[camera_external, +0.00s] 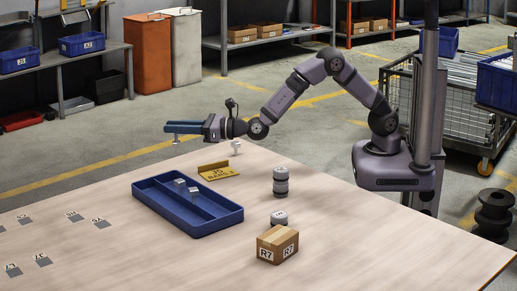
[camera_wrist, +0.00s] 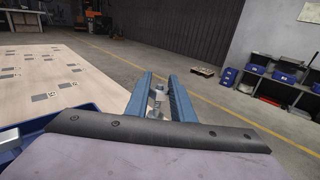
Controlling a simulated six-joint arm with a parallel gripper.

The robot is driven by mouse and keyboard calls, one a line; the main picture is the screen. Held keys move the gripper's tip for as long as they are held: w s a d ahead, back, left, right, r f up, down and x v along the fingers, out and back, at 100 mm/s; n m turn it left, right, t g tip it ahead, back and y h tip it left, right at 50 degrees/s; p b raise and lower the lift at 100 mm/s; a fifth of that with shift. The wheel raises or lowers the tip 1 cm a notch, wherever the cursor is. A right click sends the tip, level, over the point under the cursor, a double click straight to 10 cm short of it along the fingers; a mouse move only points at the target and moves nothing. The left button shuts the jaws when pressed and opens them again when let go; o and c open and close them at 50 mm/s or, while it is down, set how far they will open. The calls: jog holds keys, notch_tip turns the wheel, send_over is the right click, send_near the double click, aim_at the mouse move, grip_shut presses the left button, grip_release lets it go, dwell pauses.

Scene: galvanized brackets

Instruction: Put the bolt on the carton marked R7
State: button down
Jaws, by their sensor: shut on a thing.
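My gripper (camera_external: 184,128) has blue fingers. It is held out level at the left end of my arm, in the air beyond the table's far edge. In the wrist view my gripper (camera_wrist: 159,90) is shut on a grey metal bolt (camera_wrist: 157,99), which sits between the fingers. The bolt (camera_external: 176,139) also shows in the external view as a small light piece below the fingers. The brown carton marked R7 (camera_external: 272,242) stands on the table's near right part, far from my gripper. Its visible top looks bare.
A blue two-part tray (camera_external: 220,224) holds small grey metal pieces. A yellow angled sign (camera_external: 217,171), a small white piece (camera_external: 236,146), a stacked grey cylinder (camera_external: 280,181) and a shorter one (camera_external: 279,218) stand around it. Grey labelled squares mark the table's left.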

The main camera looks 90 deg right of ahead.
jog(key=s+a+r+n+g+y, duration=0.15)
jog(key=s+a+y, duration=0.35)
jog(key=a, duration=0.8)
jog(key=s+a+n+y, duration=0.25)
jog(key=s+a, duration=0.45)
jog(key=a, duration=0.6)
jog(key=s+a+r+n+g+y, duration=0.2)
jog(key=s+a+n+y, duration=0.1)
jog(key=s+a, duration=0.7)
jog(key=s+a+r+n+g+y, duration=0.2)
jog(key=s+a+r+n+y, duration=0.1)
jog(key=s+a, duration=0.8)
send_over(278, 234)
jog(key=shift+a+f+b, duration=0.1)
jog(key=shift+f+b, duration=0.3)
jog(key=shift+f, duration=4.6)
jog(key=shift+f+m+b, duration=0.25)
jog(key=shift+m+b, duration=0.05)
jog(key=c, duration=1.5)
grip_release()
jog(key=shift+c, duration=0.2)
jog(key=shift+r+p, duration=0.2)
jog(key=shift+p, duration=0.1)
jog(key=v, duration=1.2)
jog(key=shift+b, duration=0.35)
